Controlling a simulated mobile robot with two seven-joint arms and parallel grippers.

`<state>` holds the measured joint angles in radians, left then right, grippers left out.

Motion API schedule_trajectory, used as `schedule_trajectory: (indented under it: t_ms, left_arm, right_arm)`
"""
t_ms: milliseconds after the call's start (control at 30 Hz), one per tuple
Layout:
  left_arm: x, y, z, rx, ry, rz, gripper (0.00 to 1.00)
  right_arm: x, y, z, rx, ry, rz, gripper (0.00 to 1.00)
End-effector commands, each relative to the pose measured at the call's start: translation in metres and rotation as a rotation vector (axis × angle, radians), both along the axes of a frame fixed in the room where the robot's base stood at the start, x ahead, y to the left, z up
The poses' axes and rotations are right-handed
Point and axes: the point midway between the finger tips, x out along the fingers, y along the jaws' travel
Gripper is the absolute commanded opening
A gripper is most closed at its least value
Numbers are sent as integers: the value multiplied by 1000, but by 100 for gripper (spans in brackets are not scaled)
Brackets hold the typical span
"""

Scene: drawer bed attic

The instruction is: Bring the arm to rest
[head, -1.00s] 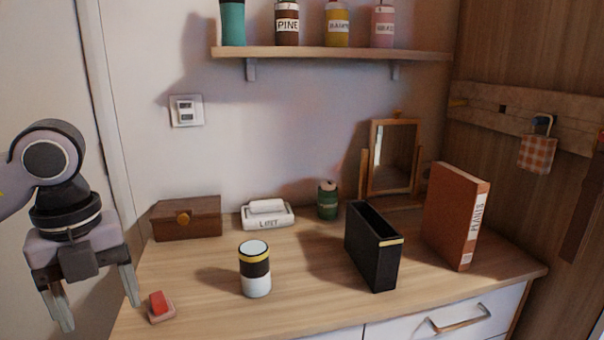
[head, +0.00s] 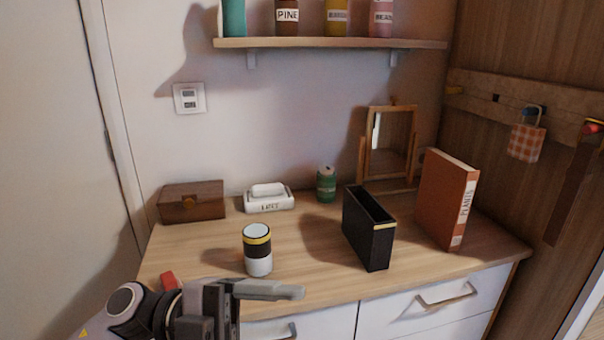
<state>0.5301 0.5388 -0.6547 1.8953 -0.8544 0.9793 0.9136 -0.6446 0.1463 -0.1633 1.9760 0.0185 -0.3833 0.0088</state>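My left gripper (head: 272,290) is at the bottom left, in front of the dresser's front edge, with its fingers pointing right. The fingers are seen from the side and overlap, so their opening cannot be told. Nothing shows held between them. My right gripper is out of view.
On the dresser top (head: 310,255) stand a black-and-white canister (head: 257,250), a black open bin (head: 368,235), an orange book (head: 445,200), a wooden box (head: 192,202), a white dish (head: 268,200), a green can (head: 326,184) and a mirror (head: 390,140). A red block (head: 168,280) is partly hidden.

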Motion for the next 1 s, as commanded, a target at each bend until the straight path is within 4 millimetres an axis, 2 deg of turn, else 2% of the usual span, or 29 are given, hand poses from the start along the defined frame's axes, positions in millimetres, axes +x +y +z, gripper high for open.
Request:
schedule_trajectory:
  t_ms: [133, 267, 367, 467, 533, 667, 700, 800, 900, 1000]
  left_arm:
    - [24, 7, 7, -240, 165, 220, 73]
    - [51, 27, -8, -376, 321, 457, 73]
    - [69, 49, -34, -431, 456, 656, 73]
    - [79, 74, -73, -442, 602, 858, 73]
    - [79, 92, -107, -422, 710, 997, 73]
    - [60, 125, -177, -329, 924, 1239, 73]
    - [50, 135, -199, -288, 991, 1305, 73]
    - [16, 154, -249, -173, 1146, 1438, 73]
    - [-19, 166, -286, -64, 1271, 1524, 73]
    - [-45, 173, -308, 15, 1352, 1569, 73]
  right_arm:
    - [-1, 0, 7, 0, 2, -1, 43]
    - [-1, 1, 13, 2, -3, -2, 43]
    - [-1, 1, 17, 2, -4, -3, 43]
    - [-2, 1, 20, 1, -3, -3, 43]
    - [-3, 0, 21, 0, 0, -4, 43]
    - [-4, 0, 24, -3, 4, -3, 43]
    - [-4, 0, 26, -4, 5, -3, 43]
    - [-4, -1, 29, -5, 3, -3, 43]
    - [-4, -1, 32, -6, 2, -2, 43]
    - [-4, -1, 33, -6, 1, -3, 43]
